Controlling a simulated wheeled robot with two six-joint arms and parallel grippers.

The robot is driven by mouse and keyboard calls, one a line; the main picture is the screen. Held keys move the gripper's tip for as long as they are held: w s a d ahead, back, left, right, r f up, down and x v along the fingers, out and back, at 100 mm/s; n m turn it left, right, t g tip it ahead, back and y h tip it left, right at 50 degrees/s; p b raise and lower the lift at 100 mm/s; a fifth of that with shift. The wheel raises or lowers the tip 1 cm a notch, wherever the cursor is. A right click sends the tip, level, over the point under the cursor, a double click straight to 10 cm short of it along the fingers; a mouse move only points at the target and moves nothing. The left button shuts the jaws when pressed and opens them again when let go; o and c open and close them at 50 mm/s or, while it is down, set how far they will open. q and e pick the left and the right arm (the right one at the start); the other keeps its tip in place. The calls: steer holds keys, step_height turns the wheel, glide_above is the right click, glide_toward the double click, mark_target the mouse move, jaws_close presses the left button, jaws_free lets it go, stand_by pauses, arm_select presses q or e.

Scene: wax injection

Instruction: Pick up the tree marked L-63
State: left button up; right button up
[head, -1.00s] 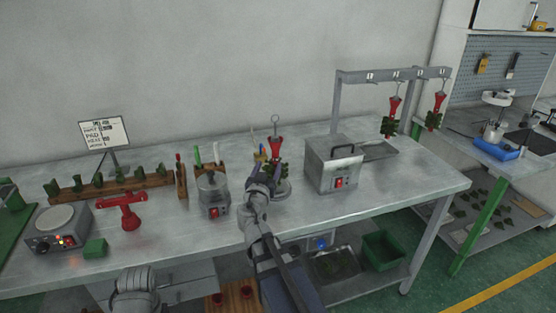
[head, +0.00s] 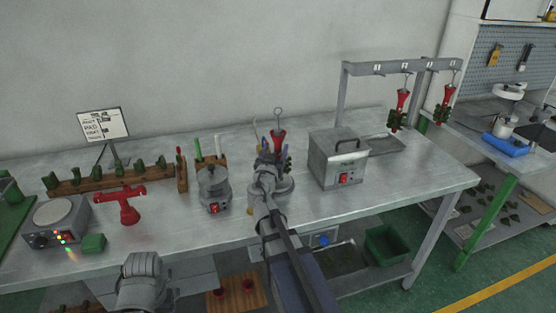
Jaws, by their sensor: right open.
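A wax tree with a red stem (head: 278,142), a wire hook on top and dark green pieces stands upright on a round grey stand (head: 285,187) at the middle of the bench. My right gripper (head: 269,158) is open, right in front of the tree, and covers its lower part. I cannot tell whether the fingers are around the tree or touch it. Two similar red and green trees hang from the grey rack, a left one (head: 402,100) and a right one (head: 446,97). No L-63 mark is readable on any tree.
A grey box machine (head: 338,160) stands just right of the tree, a small grey pot (head: 213,188) left of it. A red T-shaped stand (head: 126,203), a hot plate (head: 57,222) and a wooden rack of green pieces (head: 115,180) are further left. The front bench edge is mostly clear.

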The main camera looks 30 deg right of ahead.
steer(key=x, duration=0.5)
steer(key=shift+s+d+r, duration=0.15)
steer(key=shift+s+d, duration=0.05)
jaws_close()
stand_by(1.1)
